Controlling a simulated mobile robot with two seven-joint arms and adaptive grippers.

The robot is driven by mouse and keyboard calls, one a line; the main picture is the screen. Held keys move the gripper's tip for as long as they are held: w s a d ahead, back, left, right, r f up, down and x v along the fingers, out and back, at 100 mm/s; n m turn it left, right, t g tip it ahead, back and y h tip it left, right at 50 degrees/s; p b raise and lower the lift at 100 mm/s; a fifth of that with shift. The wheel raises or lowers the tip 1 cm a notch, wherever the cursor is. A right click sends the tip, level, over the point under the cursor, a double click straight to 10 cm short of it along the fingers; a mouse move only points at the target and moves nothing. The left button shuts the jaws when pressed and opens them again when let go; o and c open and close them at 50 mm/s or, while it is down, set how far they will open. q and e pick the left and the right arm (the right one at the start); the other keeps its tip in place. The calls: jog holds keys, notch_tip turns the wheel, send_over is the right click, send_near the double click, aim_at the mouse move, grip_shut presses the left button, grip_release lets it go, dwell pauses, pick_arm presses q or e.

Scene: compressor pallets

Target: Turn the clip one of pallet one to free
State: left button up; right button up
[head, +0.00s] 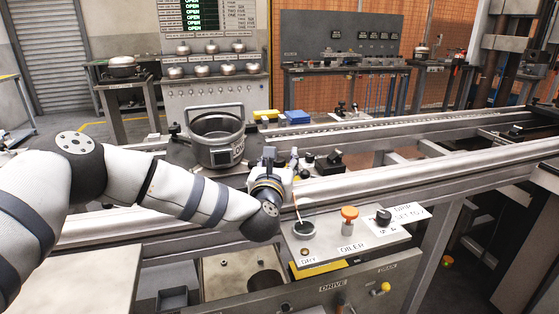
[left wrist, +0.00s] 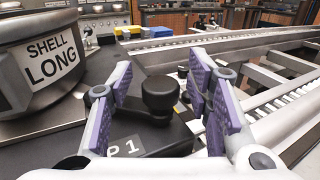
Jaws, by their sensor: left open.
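Pallet one is a dark plate marked P 1 (left wrist: 175,138) on the conveyor; it also shows in the head view (head: 180,154). A grey metal shell labelled SHELL LONG (left wrist: 42,62) stands on it, also in the head view (head: 216,122). A black clip with a round knob (left wrist: 160,92) sits on the plate beside the shell; I cannot read a clip number. My left gripper (head: 285,160) is at the plate's right side. In the left wrist view its purple-padded fingers (left wrist: 160,78) are open, one on each side of the knob, with visible gaps. My right gripper is out of view.
The roller conveyor (head: 400,128) runs off to the right. Yellow (head: 266,114) and blue (head: 297,117) bins lie behind the pallet.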

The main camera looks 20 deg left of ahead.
pick_arm(q)
grip_shut()
